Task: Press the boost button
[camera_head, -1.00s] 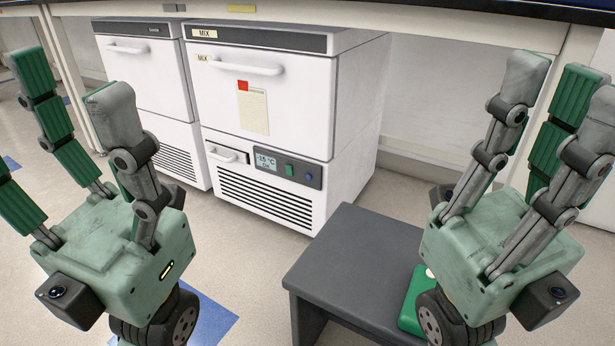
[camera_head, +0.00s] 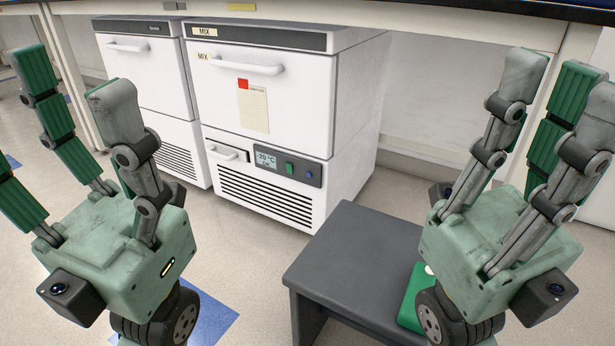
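A white under-bench unit labelled MIX (camera_head: 310,110) stands in the middle, with its door closed. Its control panel (camera_head: 317,179) has a lit display (camera_head: 266,160) that seems to read -20 °C, a green button (camera_head: 289,168) and a small blue button (camera_head: 309,174). Any lettering by the buttons is too small to read, so I cannot tell which is boost. My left gripper (camera_head: 72,85) is open and empty at the left, apart from the unit. My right gripper (camera_head: 555,85) is open and empty at the right, also away from the panel.
A second white unit (camera_head: 150,75) stands to the left of the MIX unit. A dark grey low table (camera_head: 350,260) stands in front, with a green object (camera_head: 413,300) on it, partly hidden by my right arm. The bench top (camera_head: 400,15) overhangs both units.

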